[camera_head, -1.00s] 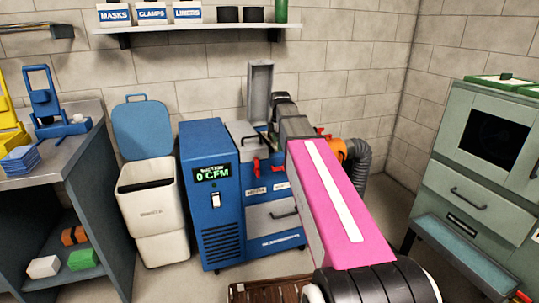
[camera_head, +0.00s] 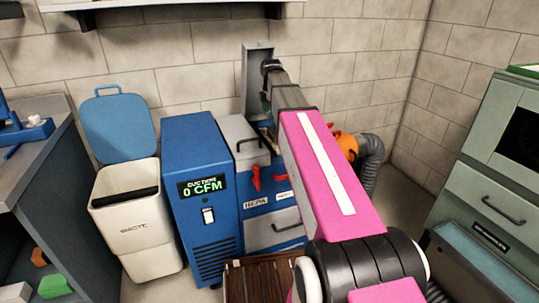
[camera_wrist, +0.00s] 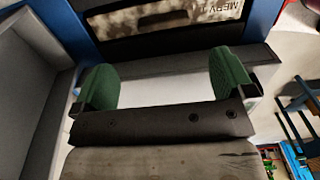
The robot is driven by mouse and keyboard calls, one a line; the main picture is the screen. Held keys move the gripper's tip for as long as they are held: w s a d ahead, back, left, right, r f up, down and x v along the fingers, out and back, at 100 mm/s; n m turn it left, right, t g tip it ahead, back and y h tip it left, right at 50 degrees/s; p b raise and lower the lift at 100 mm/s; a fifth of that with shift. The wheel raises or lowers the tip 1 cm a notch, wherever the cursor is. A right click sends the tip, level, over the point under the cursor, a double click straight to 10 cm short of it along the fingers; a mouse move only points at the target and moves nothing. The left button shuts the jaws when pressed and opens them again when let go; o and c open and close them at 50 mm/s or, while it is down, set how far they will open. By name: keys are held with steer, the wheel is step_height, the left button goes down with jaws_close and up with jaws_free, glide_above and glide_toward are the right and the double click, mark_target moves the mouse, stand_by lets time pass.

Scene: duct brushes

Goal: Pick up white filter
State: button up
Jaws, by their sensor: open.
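My gripper (camera_wrist: 163,80) is open in the wrist view, with its two green finger pads apart and nothing clearly held. A pale whitish surface shows between and below the pads, but I cannot tell whether it is the filter. Beyond the fingers, a mottled, dirty off-white panel marked "MERV" (camera_wrist: 190,14) sits in a dark frame within the blue machine. A white block (camera_head: 15,292) lies on the lower shelf at the left in the head view; I cannot tell whether it is a filter. My arm hides much of the machine's top.
The blue suction machine (camera_head: 200,170) reads 0 CFM. Its grey lid (camera_head: 257,80) stands open by the wall. A white bin (camera_head: 135,215) with its blue lid raised stands left of it. A green cabinet (camera_head: 490,170) is at the right. A grey hose (camera_head: 370,165) curves behind my arm.

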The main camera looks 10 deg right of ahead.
mark_target(271, 133)
steer(key=shift+s+f, duration=0.15)
steer(key=shift+f, duration=2.5)
steer(key=shift+s+f, duration=0.1)
steer(key=shift+f, duration=2.55)
steer(key=c, duration=1.3)
steer(key=shift+r, duration=0.15)
steer(key=shift+r, duration=13.9)
